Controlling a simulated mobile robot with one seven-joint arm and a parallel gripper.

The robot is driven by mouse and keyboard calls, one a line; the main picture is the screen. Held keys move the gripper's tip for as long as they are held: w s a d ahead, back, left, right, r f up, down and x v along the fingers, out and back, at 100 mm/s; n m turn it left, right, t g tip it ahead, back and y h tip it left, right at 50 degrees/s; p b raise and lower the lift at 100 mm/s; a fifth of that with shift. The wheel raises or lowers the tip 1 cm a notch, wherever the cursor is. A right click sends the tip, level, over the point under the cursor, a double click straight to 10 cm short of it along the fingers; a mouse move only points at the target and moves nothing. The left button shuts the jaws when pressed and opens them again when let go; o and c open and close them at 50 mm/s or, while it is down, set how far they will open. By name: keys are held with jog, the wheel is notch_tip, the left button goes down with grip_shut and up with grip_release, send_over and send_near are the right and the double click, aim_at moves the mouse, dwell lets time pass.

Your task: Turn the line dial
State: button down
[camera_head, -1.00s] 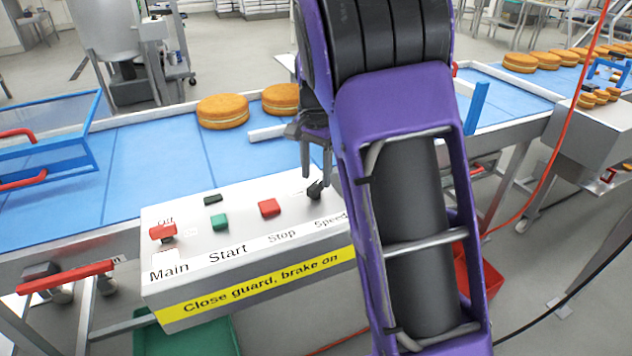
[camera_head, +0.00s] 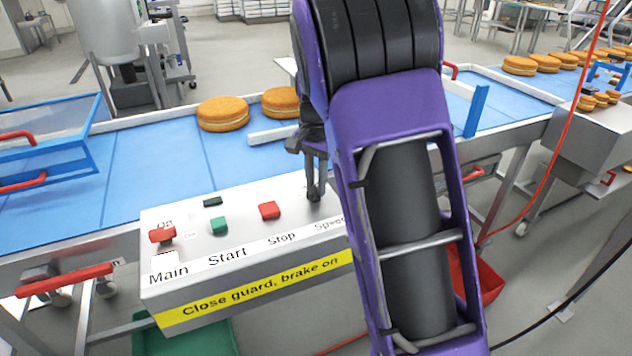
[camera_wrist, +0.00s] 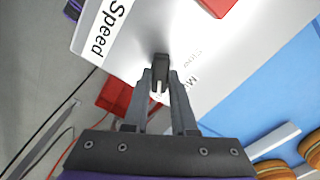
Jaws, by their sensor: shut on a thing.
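The line dial (camera_wrist: 160,68) is a small black knob with a pale mark, on the grey control panel beside the Speed label (camera_wrist: 102,32). My gripper (camera_wrist: 162,84) is shut on the dial in the wrist view, one finger on each side of it. My purple arm covers the end of the Speed label.
The panel also bears a red main switch (camera_head: 162,234), a green start button (camera_head: 219,226) and a red stop button (camera_head: 269,210). Behind it runs a blue conveyor (camera_head: 150,165) with filled rounds (camera_head: 223,113). A blue guard frame (camera_head: 50,150) stands at the left.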

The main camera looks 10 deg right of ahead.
aim_at(315, 186)
jog(key=shift+n, duration=0.3)
jog(key=n+p, duration=0.1)
jog(key=n, duration=0.4)
jog(key=shift+r+p, duration=0.1)
jog(key=shift+p, duration=0.25)
jog(key=n+p, duration=0.1)
jog(key=n, duration=0.5)
jog(key=shift+a, duration=0.1)
dwell(0.4)
jog(key=c, duration=0.7)
grip_release()
notch_tip(315, 186, up, 17)
jog(key=shift+r+p, duration=0.15)
jog(key=shift+p, duration=0.45)
